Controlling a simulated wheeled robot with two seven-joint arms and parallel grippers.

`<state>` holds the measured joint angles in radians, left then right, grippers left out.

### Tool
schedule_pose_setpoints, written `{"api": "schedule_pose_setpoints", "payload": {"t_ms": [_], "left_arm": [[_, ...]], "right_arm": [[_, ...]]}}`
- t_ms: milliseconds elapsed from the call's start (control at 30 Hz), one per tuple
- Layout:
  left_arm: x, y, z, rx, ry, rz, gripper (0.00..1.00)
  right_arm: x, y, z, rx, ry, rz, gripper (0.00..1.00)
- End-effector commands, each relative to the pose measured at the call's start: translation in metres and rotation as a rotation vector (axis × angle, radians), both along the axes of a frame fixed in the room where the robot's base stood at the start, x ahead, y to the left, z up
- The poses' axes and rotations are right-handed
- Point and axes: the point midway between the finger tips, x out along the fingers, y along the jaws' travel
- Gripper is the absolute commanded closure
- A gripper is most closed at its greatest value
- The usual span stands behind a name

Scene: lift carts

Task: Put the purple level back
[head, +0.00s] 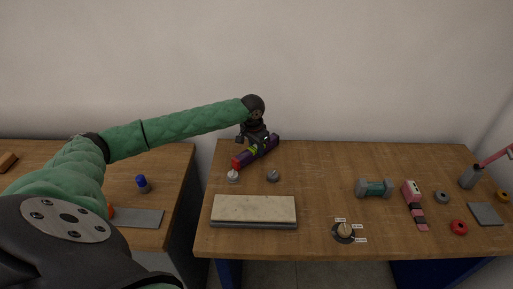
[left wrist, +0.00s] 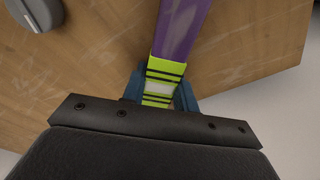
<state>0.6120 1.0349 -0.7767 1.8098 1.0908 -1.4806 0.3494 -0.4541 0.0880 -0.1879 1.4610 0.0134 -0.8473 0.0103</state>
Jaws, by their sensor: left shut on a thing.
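The purple level (head: 267,149) is at the back left of the right-hand wooden table, set at a slant, with a red end toward the lower left. My left gripper (head: 256,142) is shut on its middle. In the left wrist view the purple level (left wrist: 180,32) runs up and away from the jaws, and its yellow-green striped middle with a pale vial sits between the blue fingertips of my left gripper (left wrist: 160,92). I cannot tell whether the level touches the table. My right gripper is not in view.
On this table (head: 320,170) are a small white-topped item (head: 233,176), a grey knob (head: 273,176), a beige-topped slab (head: 254,209), a labelled dial (head: 344,232), a teal dumbbell-shaped item (head: 374,188) and a pink tool (head: 413,201). A gap separates it from the left table (head: 175,175). The back middle is clear.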

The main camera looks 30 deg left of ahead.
Motion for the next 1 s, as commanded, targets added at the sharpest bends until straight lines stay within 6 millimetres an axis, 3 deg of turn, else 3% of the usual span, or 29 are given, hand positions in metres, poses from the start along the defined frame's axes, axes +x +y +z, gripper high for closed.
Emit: {"api": "schedule_pose_setpoints", "payload": {"t_ms": [67,100,200,633,1000], "left_arm": [[0.0,0.0,-0.001,0.0,0.0,0.0,1.0],[0.0,0.0,-0.001,0.0,0.0,0.0,0.65],[0.0,0.0,-0.001,0.0,0.0,0.0,0.49],[0.0,0.0,0.006,0.0,-0.002,0.0,0.49],[-0.007,0.002,0.071,0.001,-0.003,0.0,0.49]], "right_arm": [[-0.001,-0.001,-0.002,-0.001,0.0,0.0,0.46],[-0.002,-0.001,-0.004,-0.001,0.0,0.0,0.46],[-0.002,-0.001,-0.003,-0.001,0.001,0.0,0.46],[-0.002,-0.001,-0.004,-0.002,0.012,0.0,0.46],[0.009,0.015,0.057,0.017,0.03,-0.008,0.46]]}}
